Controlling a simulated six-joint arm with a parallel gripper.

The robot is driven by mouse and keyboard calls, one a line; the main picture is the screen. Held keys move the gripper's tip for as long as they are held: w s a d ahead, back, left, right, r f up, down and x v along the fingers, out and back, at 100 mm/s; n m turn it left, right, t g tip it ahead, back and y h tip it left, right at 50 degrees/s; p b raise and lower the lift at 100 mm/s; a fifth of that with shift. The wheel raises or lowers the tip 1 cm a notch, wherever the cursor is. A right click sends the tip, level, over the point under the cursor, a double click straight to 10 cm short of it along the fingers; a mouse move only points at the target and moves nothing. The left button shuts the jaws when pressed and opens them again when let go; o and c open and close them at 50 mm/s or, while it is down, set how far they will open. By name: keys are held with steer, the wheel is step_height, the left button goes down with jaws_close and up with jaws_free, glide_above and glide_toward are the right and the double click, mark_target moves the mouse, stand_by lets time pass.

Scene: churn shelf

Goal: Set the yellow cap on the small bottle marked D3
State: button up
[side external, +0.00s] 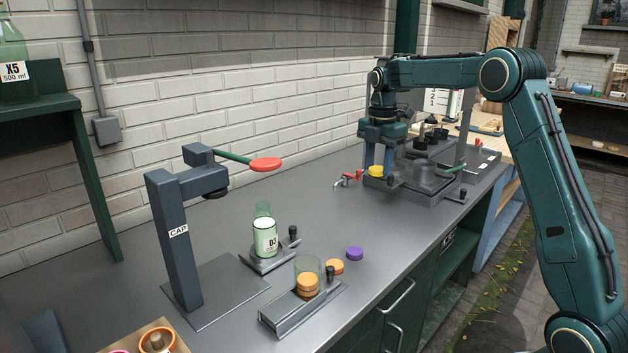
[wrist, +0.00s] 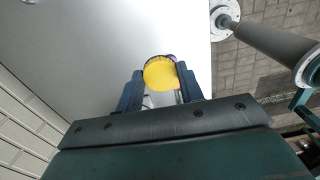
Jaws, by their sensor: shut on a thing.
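The yellow cap (side external: 376,171) is between the fingers of my gripper (side external: 377,160), which is shut on it. In the side external view it is held over the far part of the bench, by the grey fixture. The yellow cap also shows in the wrist view (wrist: 160,73), between the two dark fingertips (wrist: 160,85). The small bottle marked D3 (side external: 265,237) stands upright in a holder (side external: 268,260) near the middle of the bench, well away from my gripper. The mouth of the bottle shows no cap.
A capping press (side external: 178,240) with a red-ended lever (side external: 265,164) stands left of the bottle.

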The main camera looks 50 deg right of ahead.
steer(key=shift+w+a, duration=0.1)
stand_by(0.3)
steer(key=shift+n, duration=0.3)
steer(key=w+a, duration=0.4)
steer(key=a, duration=0.3)
steer(key=w+a, duration=0.5)
steer(key=a, duration=0.3)
steer(key=w+a, duration=0.5)
steer(key=a, duration=0.3)
steer(key=shift+w+a+f, duration=0.2)
steer(key=shift+a+f, duration=0.05)
steer(key=shift+f, duration=0.1)
steer(key=shift+a, duration=0.5)
steer(key=shift+f, duration=0.45)
steer(key=shift+f, duration=0.2)
steer(key=shift+f, duration=0.3)
steer(key=shift+f, duration=0.25)
